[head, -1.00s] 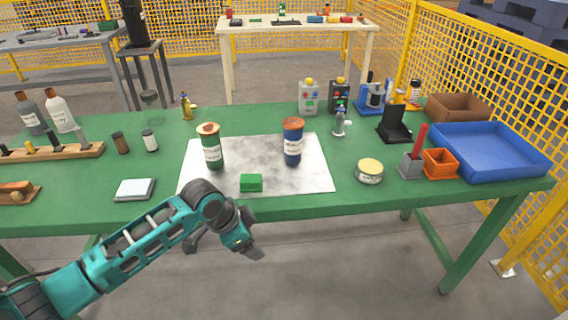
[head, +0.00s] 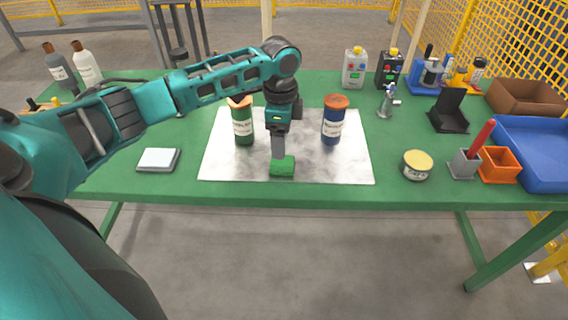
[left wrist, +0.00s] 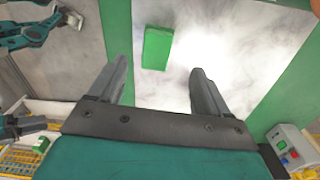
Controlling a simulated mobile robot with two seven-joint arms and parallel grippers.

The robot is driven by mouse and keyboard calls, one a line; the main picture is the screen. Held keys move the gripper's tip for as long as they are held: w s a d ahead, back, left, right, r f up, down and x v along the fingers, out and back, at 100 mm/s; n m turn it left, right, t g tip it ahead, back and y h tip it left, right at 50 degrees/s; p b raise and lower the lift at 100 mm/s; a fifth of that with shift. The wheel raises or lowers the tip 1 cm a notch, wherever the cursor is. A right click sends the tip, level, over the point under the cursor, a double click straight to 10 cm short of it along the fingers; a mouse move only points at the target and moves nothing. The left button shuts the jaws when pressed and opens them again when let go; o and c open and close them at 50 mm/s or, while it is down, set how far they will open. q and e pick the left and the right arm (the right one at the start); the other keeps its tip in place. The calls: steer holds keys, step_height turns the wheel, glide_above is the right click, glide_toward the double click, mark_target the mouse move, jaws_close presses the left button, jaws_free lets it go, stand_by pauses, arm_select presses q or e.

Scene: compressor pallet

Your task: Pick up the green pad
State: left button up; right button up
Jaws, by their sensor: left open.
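The green pad (head: 282,167) lies on the front part of the pale marbled sheet (head: 345,175) on the green table. It also shows in the left wrist view (left wrist: 157,48), ahead of the fingertips and between their lines. My left gripper (head: 279,153) points down just above and behind the pad in the head view. In the left wrist view its two fingers (left wrist: 160,78) are apart with nothing between them. I cannot tell the exact gap between the fingertips and the pad. My right gripper is not in view.
A green canister (head: 242,124) stands left of my gripper and a blue canister (head: 333,122) stands right of it, both on the sheet. A white pad (head: 158,159) lies to the left. A yellow-lidded tin (head: 416,166) stands to the right. The table's front edge is clear.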

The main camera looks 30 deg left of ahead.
mark_target(282, 164)
arm_select(q)
steer(key=f, duration=0.7)
steer(key=shift+s+d+f, duration=0.15)
steer(key=shift+d+f, duration=0.15)
steer(key=shift+c, duration=0.2)
steer(key=c, duration=1.1)
